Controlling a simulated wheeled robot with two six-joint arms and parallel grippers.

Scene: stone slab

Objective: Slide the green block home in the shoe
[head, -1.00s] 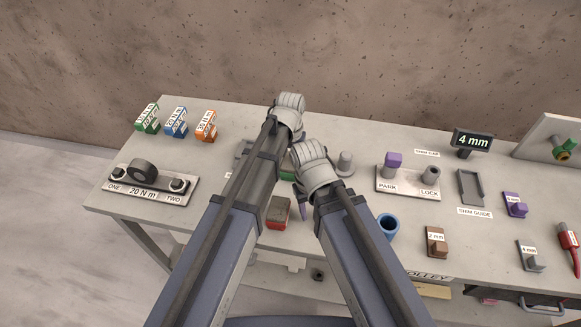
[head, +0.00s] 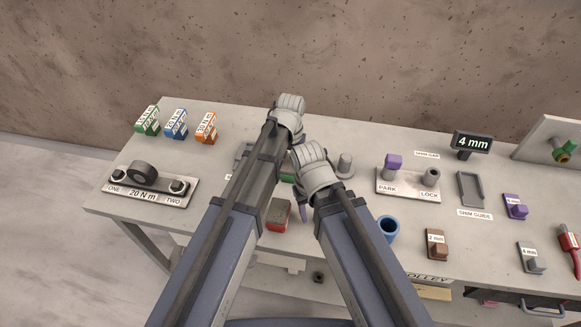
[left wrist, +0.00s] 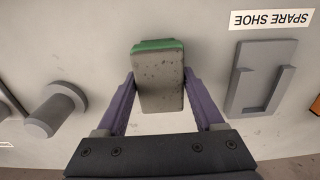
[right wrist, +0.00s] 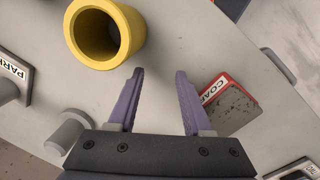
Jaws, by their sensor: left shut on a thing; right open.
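The green block (left wrist: 158,80) is a grey speckled block with a green layer along its far edge. My left gripper (left wrist: 158,90) is shut on it, one purple finger on each side. In the head view, a strip of green (head: 287,178) shows between my arms; the left fingertips are hidden there. A grey shoe (left wrist: 262,85) with raised side walls and an open slot lies to the right in the left wrist view, beside the SPARE SHOE label (left wrist: 271,19). The block is apart from it. My right gripper (right wrist: 157,88) is open and empty.
A red-edged block (right wrist: 228,103) lies right of my right fingers, and a yellow cup (right wrist: 104,32) stands beyond them. A grey post (left wrist: 50,110) stands left of the green block. The PARK and LOCK plate (head: 407,186) and blue cup (head: 387,229) are to the right.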

